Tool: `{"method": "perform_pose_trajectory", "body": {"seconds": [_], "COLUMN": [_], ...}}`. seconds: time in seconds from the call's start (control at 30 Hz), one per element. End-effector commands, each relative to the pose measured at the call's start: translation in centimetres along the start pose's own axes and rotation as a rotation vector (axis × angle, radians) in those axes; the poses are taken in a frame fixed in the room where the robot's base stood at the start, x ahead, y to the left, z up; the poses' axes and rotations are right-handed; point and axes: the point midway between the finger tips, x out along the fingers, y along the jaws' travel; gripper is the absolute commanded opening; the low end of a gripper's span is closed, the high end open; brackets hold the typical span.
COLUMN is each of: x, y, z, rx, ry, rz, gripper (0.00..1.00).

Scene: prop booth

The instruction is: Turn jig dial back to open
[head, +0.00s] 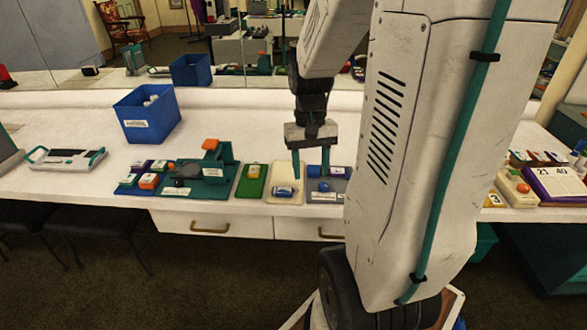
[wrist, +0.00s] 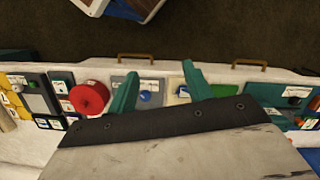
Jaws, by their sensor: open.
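My gripper (head: 311,174) is open, pointing down over the counter's front part, its two teal fingers apart and nothing between them. It also shows in the wrist view (wrist: 158,86). A cream panel with a blue knob (head: 284,190) lies beside the left finger. A grey panel with a blue knob (head: 323,187) lies by the right finger; this knob also shows between the fingers in the wrist view (wrist: 145,96). A teal jig-like fixture (head: 213,172) with an orange top stands farther left. I cannot tell which knob is the jig dial, nor read its setting.
A blue bin (head: 147,114) stands at the back left. A white tray with teal handles (head: 66,159) lies at the far left. A green panel (head: 251,181) lies between fixture and cream panel. A red round part (wrist: 88,97) shows in the wrist view. The counter behind the panels is largely clear.

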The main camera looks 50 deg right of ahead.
Motion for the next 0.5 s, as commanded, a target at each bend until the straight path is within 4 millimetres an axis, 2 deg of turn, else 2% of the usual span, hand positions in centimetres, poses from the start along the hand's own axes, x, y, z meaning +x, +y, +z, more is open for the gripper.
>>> {"method": "perform_pose_trajectory", "body": {"seconds": [0.03,0.1,0.23,0.33,0.4,0.5], "x": [1.5,3.2,5.8,6.8,5.9,6.2], "y": [1.6,3.5,6.4,7.5,7.7,7.7], "z": [-1.8,-3.9,-7.4,-10.2,-11.9,-12.5], "rx": [0.048,0.098,0.164,0.180,0.178,0.177], "ry": [-0.011,-0.006,0.027,0.086,0.155,0.182], "rz": [-0.009,-0.019,-0.029,-0.027,-0.020,-0.018], "gripper": [0.50,0.50,0.50,0.50,0.50,0.50]}}
